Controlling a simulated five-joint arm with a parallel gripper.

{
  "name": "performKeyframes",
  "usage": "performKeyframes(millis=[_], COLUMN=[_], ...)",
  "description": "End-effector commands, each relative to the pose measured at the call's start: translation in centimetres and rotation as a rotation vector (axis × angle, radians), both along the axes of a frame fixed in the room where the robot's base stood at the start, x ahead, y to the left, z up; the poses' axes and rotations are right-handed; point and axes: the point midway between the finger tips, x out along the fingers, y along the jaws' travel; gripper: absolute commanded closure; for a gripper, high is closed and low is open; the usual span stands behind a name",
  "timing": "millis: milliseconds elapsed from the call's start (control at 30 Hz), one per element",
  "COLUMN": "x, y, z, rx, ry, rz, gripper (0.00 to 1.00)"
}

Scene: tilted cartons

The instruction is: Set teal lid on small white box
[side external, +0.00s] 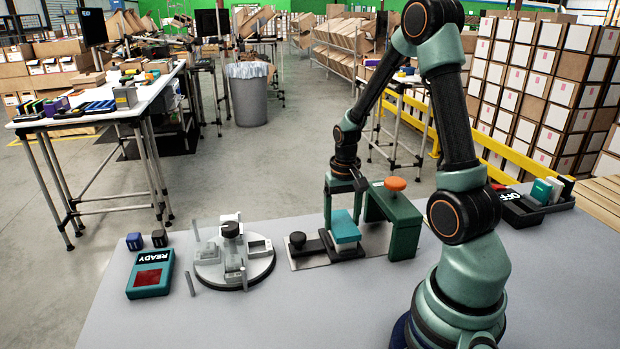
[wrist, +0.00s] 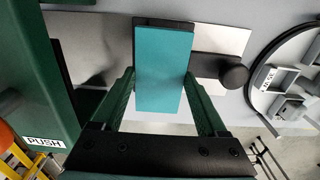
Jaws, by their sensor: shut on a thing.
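The teal lid (side external: 345,229) is a flat block in my gripper, directly above a dark block (side external: 347,251) on a metal plate. I cannot tell whether the lid touches that block. In the wrist view the lid (wrist: 163,70) is long and flat between the fingers. My gripper (side external: 341,212) is shut on the lid, one finger on each side; it also shows in the wrist view (wrist: 161,84). Small pale boxes stand on a round plate (side external: 213,275) to the left; one pale box (side external: 259,247) is at its right. Which is the small white box is unclear.
A green press frame (side external: 404,228) with an orange button stands close right of my gripper. A black knob (side external: 298,239) lies left of the lid. A teal READY box (side external: 150,274) sits farther left. The table's front middle is clear.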

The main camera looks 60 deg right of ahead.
Motion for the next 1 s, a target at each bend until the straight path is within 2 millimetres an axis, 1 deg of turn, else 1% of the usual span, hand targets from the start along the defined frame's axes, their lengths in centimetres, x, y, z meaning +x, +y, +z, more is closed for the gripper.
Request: performKeyframes(millis=[467, 500, 533, 567, 700, 733, 767, 1000], x=[0.00, 0.00, 0.00, 0.00, -0.01, -0.01, -0.01, 0.00], y=[0.00, 0.00, 0.00, 0.00, 0.01, 0.01, 0.01, 0.00], z=[-0.16, -0.16, -0.16, -0.16, -0.16, -0.16, -0.16, -0.16], rx=[0.000, 0.000, 0.000, 0.000, 0.000, 0.000, 0.000, 0.000], ry=[0.000, 0.000, 0.000, 0.000, 0.000, 0.000, 0.000, 0.000], rz=[0.000, 0.000, 0.000, 0.000, 0.000, 0.000, 0.000, 0.000], gripper=[0.56, 0.17, 0.06, 0.00, 0.00, 0.04, 0.12, 0.12])
